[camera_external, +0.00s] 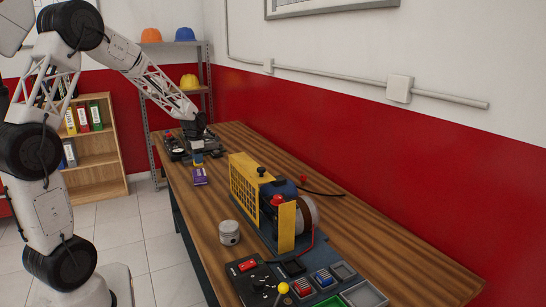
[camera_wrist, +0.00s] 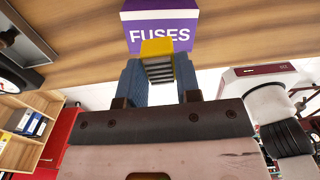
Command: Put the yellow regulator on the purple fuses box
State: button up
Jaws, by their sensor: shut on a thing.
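The yellow regulator (camera_wrist: 157,47) is between the two blue-grey fingers of my gripper (camera_wrist: 161,72) in the wrist view, with its dark ribbed face showing. My gripper (camera_external: 197,152) is shut on it, and a small part of the yellow regulator (camera_external: 198,164) shows below the fingers in the external view. The purple fuses box (camera_external: 200,177) lies on the wooden table near its left edge, just below the regulator in the picture. Its "FUSES" label (camera_wrist: 160,36) shows right beyond the regulator in the wrist view. I cannot tell whether regulator and box touch.
A yellow engine trainer (camera_external: 245,183) stands on the table nearer the camera. A grey metal cylinder (camera_external: 229,232) stands beside it. Dark equipment (camera_external: 173,146) sits at the table's far end, close to my gripper. The table's right side (camera_external: 370,235) is mostly clear.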

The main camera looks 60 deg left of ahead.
aim_at(198, 165)
jog(key=shift+f, duration=1.75)
jog(key=shift+f, duration=0.15)
jog(key=o, duration=0.9)
jog(key=shift+o, duration=0.2)
notch_tip(198, 165, up, 12)
jog(key=shift+r, duration=0.2)
jog(key=shift+d, duration=0.1)
